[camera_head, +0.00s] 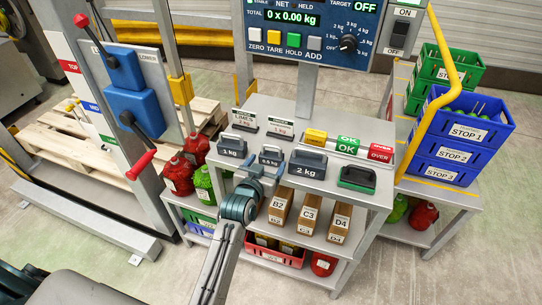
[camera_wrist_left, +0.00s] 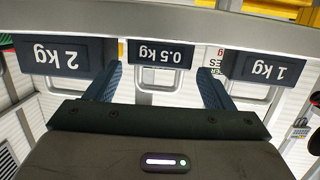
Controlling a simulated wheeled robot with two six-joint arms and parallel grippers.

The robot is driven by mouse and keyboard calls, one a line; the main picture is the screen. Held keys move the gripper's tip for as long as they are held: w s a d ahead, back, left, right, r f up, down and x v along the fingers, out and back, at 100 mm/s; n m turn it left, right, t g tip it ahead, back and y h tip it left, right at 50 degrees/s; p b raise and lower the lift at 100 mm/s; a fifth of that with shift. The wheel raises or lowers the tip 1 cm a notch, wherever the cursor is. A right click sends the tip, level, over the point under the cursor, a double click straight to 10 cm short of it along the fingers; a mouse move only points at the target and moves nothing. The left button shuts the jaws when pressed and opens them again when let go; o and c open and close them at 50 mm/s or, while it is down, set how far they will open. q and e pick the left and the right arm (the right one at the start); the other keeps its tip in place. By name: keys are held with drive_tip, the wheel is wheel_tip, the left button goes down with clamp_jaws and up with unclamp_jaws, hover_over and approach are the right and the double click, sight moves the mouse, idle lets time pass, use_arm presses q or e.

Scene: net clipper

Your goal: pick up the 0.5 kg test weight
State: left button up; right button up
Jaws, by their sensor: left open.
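The 0.5 kg test weight (camera_head: 270,156) is a small dark block with a handle on the grey bench top, between the 1 kg weight (camera_head: 232,146) and the 2 kg weight (camera_head: 307,164). My left gripper (camera_head: 262,172) is open at its front side, partly covering it in the head view. In the left wrist view, which is upside down, the 0.5 kg weight (camera_wrist_left: 162,54) appears in the gap between the open fingers (camera_wrist_left: 160,76), with no finger visibly closed on it. I cannot tell how deep the fingers reach. My right gripper is not in view.
The 2 kg (camera_wrist_left: 66,56) and 1 kg (camera_wrist_left: 264,66) weights flank the fingers closely. Sign cards (camera_head: 281,128) stand behind. Boxes (camera_head: 309,212) sit on the shelf below. Blue crates (camera_head: 456,145) stand at right.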

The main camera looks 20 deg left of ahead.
sight(274, 152)
use_arm(q)
drive_tip(key=shift+w, duration=0.6)
drive_tip(key=shift+w+d+f+p, duration=0.15)
drive_tip(key=shift+w+p, duration=0.15)
drive_tip(key=shift+w, duration=0.2)
drive_tip(key=w+p, duration=0.1)
drive_tip(key=w, duration=0.3)
drive_tip(key=shift+f+p, duration=0.35)
drive_tip(key=shift+f, duration=0.05)
drive_tip(key=shift+w+f, duration=0.15)
drive_tip(key=shift+w, duration=0.2)
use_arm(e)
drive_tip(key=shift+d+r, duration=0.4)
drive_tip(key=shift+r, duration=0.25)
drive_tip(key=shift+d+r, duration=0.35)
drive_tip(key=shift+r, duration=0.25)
use_arm(q)
drive_tip(key=shift+s, duration=0.1)
drive_tip(key=c, duration=0.8)
drive_tip(key=shift+c, duration=1)
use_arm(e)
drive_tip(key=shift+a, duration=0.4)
